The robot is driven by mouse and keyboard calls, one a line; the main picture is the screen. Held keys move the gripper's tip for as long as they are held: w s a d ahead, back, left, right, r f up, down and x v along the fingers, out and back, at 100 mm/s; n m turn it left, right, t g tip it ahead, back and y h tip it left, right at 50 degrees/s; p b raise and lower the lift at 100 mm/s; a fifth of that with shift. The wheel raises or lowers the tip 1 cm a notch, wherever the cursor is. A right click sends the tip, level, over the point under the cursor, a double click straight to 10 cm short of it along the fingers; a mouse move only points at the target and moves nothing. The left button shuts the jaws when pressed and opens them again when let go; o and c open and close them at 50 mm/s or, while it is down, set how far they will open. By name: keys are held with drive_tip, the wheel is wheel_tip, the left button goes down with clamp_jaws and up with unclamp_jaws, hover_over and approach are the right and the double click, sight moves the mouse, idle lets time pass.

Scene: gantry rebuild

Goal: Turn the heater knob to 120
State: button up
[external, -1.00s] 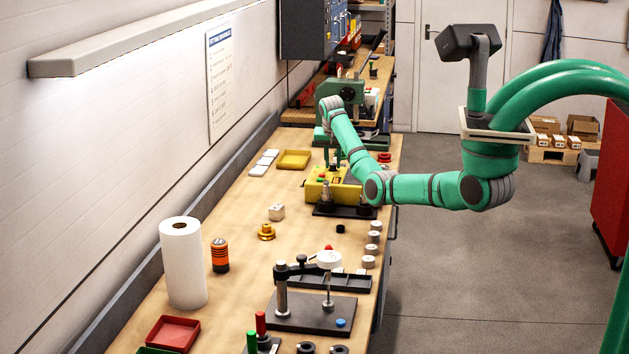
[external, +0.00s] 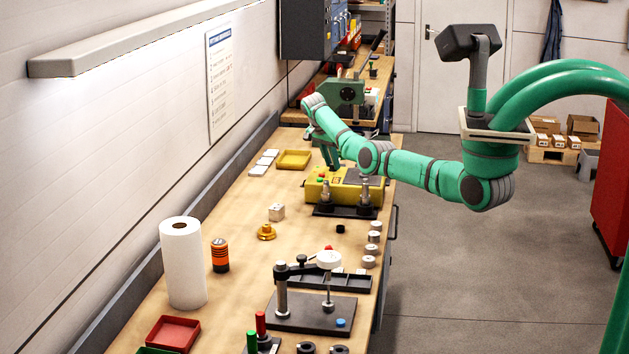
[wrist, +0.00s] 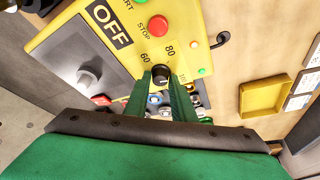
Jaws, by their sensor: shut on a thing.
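The heater is a yellow box (external: 318,190) on the bench in the external view; its yellow panel (wrist: 203,22) fills the upper part of the wrist view. The heater knob (wrist: 160,71) is small, black and round, with 60 and 80 printed around it and a partly covered mark at its right. Which mark it points to cannot be told. My gripper (wrist: 161,78) has its green fingers on either side of the knob and is shut on it. In the external view my gripper (external: 332,165) reaches down to the box; the knob is hidden there.
A red STOP button (wrist: 158,25) and a green light (wrist: 201,71) sit close to the knob. A grey lever or knob (wrist: 88,78) is on the grey part. A yellow tray (external: 294,159) lies behind the heater; a dark fixture (external: 345,211) with two posts stands in front.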

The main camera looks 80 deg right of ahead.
drive_tip(key=shift+a+f, duration=0.1)
drive_tip(key=shift+f, duration=0.05)
idle(0.4)
drive_tip(key=o, duration=1)
drive_tip(key=shift+r, duration=0.2)
drive_tip(key=shift+w+r, duration=0.1)
drive_tip(key=shift+r, duration=0.2)
drive_tip(key=v, duration=1)
drive_tip(key=shift+a+f, duration=0.1)
